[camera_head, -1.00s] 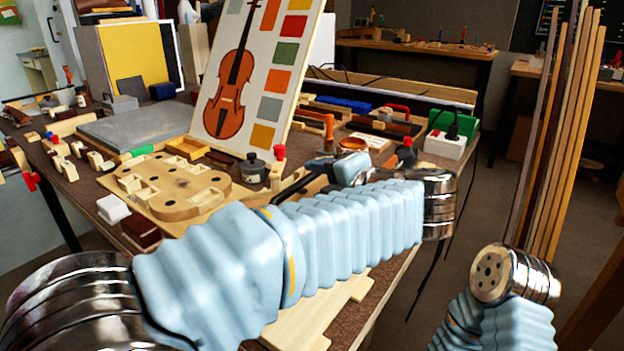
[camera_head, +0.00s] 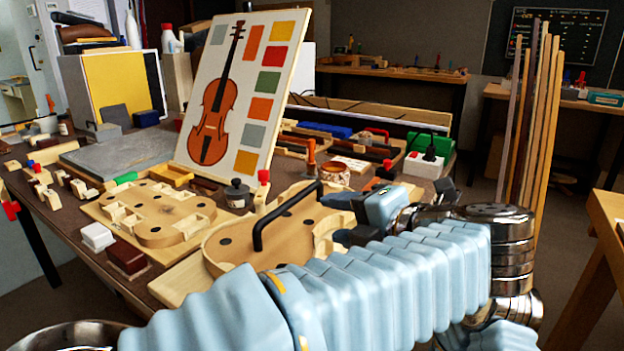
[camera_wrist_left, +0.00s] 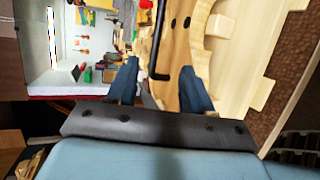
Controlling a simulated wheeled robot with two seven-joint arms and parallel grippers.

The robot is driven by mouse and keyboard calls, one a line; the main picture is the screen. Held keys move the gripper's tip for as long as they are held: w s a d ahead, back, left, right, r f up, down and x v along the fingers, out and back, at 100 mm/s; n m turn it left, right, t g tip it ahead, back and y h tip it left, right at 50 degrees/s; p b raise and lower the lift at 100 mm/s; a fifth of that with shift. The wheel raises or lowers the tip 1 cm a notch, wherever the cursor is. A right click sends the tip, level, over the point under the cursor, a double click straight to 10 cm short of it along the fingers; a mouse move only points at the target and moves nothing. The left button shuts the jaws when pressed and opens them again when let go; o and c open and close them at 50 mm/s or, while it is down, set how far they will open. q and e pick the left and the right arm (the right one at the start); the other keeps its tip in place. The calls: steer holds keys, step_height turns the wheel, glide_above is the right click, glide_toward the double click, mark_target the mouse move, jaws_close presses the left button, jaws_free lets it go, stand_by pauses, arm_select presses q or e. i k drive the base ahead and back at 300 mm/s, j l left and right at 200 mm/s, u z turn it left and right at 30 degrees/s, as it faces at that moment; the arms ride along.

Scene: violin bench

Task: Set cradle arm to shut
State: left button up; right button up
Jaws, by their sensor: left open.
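A wooden violin-shaped cradle (camera_head: 232,245) lies on the bench at its near side. A black bar handle (camera_head: 258,235) rises from it and slants up to the right; I take this to be the cradle arm, though its pivot is hard to make out. My left gripper (camera_head: 338,218) is open and empty, just right of the handle's upper end. In the left wrist view the handle (camera_wrist_left: 160,48) lies ahead, in line with the gap between the open fingers (camera_wrist_left: 159,88), apparently not touched. My own forearm hides the cradle's near right part. My right gripper is not in view.
Left of the cradle lies a wooden mould board (camera_head: 165,212). A violin chart (camera_head: 245,95) stands behind. A dark bottle (camera_head: 237,195) and a red-capped tool (camera_head: 263,178) stand close behind the cradle. A white box (camera_head: 424,165) sits at the right back.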

mark_target(263, 177)
steer(key=k+j, duration=0.15)
steer(key=k, duration=0.3)
steer(key=k+j, duration=0.1)
steer(key=k, duration=0.4)
steer(key=k+j, duration=0.15)
steer(key=k, duration=0.3)
